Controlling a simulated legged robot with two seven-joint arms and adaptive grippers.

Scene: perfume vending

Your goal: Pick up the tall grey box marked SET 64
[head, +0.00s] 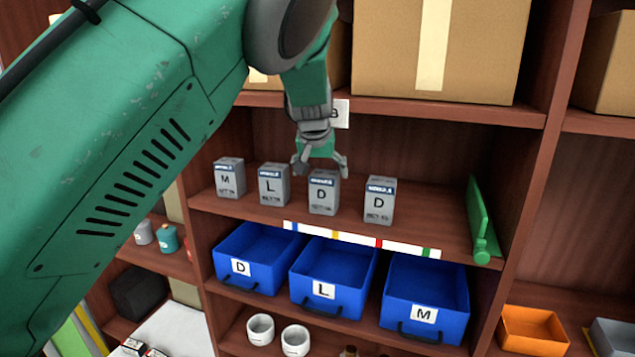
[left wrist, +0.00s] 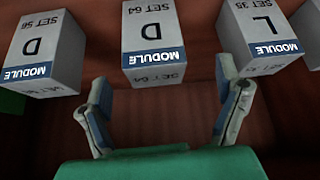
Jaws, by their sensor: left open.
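The tall grey box marked D and SET 64 (left wrist: 150,40) is in the middle of the left wrist view, with a blue MODULE band. In the head view it is the third box from the left (head: 323,197) in the shelf row. My left gripper (head: 320,168) is open and empty, its fingers spread just above the box's top. In the left wrist view the open fingers (left wrist: 163,100) lie on either side of the box's line, with the box just beyond the tips. I see no contact. My right gripper is not in view.
Similar grey boxes stand close by: D SET 56 (head: 380,203) to the right, L SET 35 (head: 274,186) and M (head: 229,180) to the left. A green bracket (head: 480,220) stands at the shelf's right. Blue bins (head: 427,300) sit below; a cardboard box (head: 400,50) is above.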

